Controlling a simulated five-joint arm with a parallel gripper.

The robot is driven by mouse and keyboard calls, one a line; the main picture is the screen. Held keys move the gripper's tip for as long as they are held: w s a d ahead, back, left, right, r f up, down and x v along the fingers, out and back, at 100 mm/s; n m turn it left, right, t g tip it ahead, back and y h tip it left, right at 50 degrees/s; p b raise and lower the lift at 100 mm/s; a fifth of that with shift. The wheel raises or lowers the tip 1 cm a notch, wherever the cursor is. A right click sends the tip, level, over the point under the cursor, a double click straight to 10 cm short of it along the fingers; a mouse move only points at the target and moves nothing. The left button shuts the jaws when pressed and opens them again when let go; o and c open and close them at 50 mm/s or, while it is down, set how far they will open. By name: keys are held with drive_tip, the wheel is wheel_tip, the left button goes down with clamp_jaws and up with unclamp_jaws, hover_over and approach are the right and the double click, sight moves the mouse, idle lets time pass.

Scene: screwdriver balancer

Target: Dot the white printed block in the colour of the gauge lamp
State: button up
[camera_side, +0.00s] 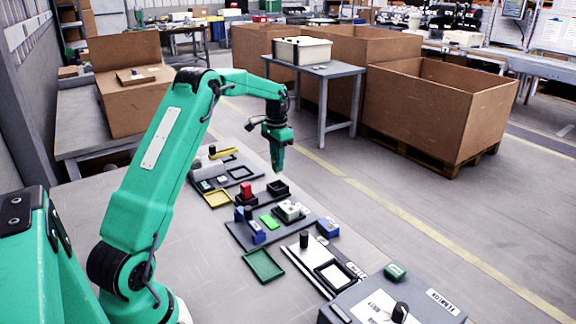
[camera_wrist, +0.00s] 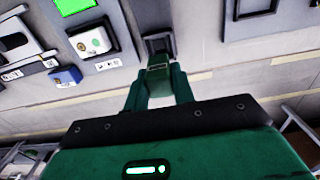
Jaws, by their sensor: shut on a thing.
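The white printed block (camera_side: 288,210) sits in a dark holder on the bench. In the wrist view the white printed block (camera_wrist: 88,41) shows a small green round mark and a darker print on its face. A bright green lit panel (camera_side: 269,221) lies beside it, also at the top of the wrist view (camera_wrist: 73,6). My gripper (camera_side: 278,165) hangs above a black open holder (camera_side: 278,188). In the wrist view my gripper (camera_wrist: 160,86) is shut on a dark green marker (camera_wrist: 158,72), whose far end is by the black holder (camera_wrist: 155,42). Its tip is hidden.
A red piece (camera_side: 246,191) stands left of the black holder. Blue pieces (camera_side: 328,228) flank the white block. A green tray (camera_side: 263,265), a yellow tray (camera_side: 217,198) and a black-framed white pad (camera_side: 334,275) lie along the bench. Bare bench is at the left.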

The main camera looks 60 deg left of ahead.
drive_tip(key=shift+f, duration=0.1)
drive_tip(key=shift+f, duration=3.2)
drive_tip(key=o, duration=1.1)
drive_tip(key=shift+c, duration=0.2)
drive_tip(key=shift+r, duration=3.95)
